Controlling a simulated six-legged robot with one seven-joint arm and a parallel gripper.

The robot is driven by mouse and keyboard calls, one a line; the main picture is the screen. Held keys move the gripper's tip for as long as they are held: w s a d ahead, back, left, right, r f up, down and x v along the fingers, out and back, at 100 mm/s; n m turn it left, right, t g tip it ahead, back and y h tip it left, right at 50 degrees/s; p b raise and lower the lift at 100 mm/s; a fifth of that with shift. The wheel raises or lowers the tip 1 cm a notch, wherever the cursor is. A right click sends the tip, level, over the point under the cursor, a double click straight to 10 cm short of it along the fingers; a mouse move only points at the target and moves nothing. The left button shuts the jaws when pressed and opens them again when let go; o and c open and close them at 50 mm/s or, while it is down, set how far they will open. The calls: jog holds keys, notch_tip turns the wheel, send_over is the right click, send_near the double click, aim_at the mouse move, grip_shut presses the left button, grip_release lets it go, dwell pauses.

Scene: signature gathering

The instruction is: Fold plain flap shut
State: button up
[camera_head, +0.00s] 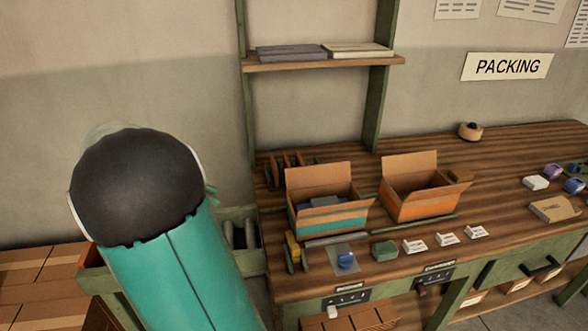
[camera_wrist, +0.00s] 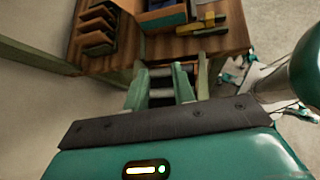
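Two open cardboard boxes stand on the packing bench. Which flap is the plain one I cannot tell. In the wrist view part of a box (camera_wrist: 163,19) shows at the top edge. In the head view my arm hides my gripper.
A blue item on a pale sheet (camera_head: 345,259), a green block (camera_head: 384,250) and small white cards line the front edge. A roller stand (camera_head: 241,238) adjoins the bench's left end. A shelf (camera_head: 320,62) hangs behind.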

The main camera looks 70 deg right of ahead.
aim_at(300, 168)
jog(key=s+d+f+n+g+h, duration=0.1)
jog(key=d+f+g, duration=0.15)
jog(key=d, duration=0.35)
jog(key=s+d+f+n+g, duration=0.1)
jog(key=s+d+n+g, duration=0.15)
jog(key=d, duration=0.35)
jog(key=s+d+f+n+g+h, duration=0.1)
jog(key=d+f+g, duration=0.15)
jog(key=d, duration=0.25)
jog(key=shift+g, duration=0.25)
jog(key=x, duration=1.3)
jog(key=shift+s+d+r, duration=0.3)
jog(key=shift+r, duration=0.05)
jog(key=shift+c, duration=0.4)
grip_shut()
